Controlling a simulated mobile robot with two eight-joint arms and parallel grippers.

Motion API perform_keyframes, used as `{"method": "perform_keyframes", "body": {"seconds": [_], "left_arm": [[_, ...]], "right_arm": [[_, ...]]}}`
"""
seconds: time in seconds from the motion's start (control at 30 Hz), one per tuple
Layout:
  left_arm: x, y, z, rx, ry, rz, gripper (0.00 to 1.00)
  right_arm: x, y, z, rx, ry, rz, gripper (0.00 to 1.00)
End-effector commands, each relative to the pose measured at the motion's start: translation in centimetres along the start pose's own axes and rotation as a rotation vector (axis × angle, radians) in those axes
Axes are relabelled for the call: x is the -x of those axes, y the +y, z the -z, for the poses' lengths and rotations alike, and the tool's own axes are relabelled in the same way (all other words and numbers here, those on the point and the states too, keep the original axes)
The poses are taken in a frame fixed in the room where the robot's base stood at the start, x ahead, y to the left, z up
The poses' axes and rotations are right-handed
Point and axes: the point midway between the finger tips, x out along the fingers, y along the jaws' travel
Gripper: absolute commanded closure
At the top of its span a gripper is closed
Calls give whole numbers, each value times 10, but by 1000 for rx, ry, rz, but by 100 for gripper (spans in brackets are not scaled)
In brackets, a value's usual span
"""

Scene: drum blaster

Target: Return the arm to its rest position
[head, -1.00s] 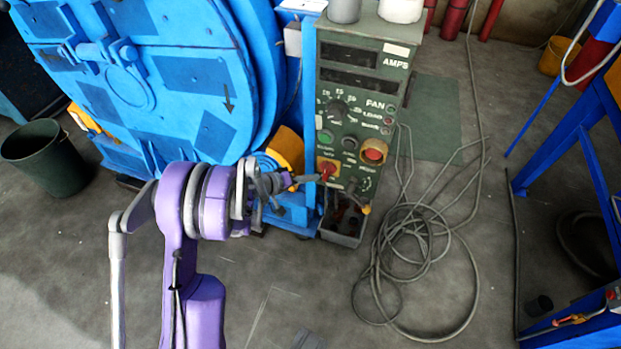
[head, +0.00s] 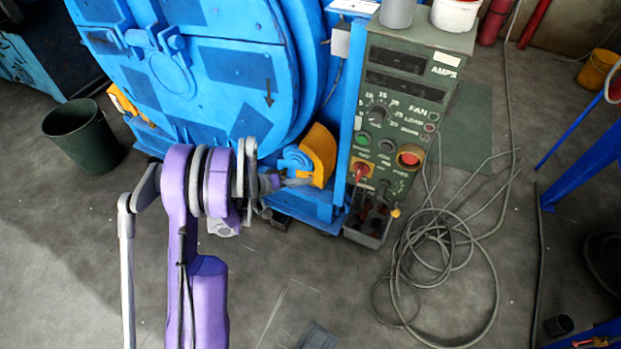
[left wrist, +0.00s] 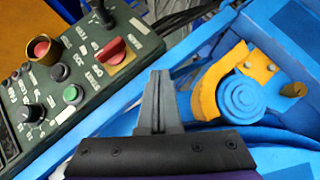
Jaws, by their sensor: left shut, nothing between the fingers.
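My left arm (head: 205,185) is purple and grey and reaches in from the lower left in the head view. Its gripper (head: 302,182) is small there, left of the green control panel (head: 393,110) and in front of the blue machine's lower edge. In the left wrist view the grey fingers (left wrist: 158,100) are together and empty. They are apart from the panel's red switch (left wrist: 113,52), as far as I can tell. The same switch shows in the head view (head: 361,169). The right gripper is not in view.
The blue drum machine (head: 225,60) with a yellow guard (head: 320,152) stands close behind the gripper. A dark green bin (head: 82,137) is at the left. Loose cables (head: 440,265) lie on the floor at the right. The floor below the gripper is mostly clear.

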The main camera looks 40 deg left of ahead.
Motion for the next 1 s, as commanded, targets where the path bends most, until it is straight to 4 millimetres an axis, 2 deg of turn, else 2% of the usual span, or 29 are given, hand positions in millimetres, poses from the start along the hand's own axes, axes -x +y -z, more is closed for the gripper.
{"method": "perform_keyframes", "body": {"seconds": [0.53, 0.63, 0.77, 0.9, 1.0], "left_arm": [[0, 0, 0, 0, -1, 0, 100], [-3, 7, -4, -4, -17, 11, 100], [-11, 34, -22, -24, -85, 63, 100], [-14, 77, -61, -75, -199, 167, 100], [-9, 104, -92, -125, -273, 247, 100]], "right_arm": [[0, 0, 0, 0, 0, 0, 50], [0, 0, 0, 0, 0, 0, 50], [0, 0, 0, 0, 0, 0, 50], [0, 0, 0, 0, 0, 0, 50], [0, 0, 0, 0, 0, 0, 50]]}}
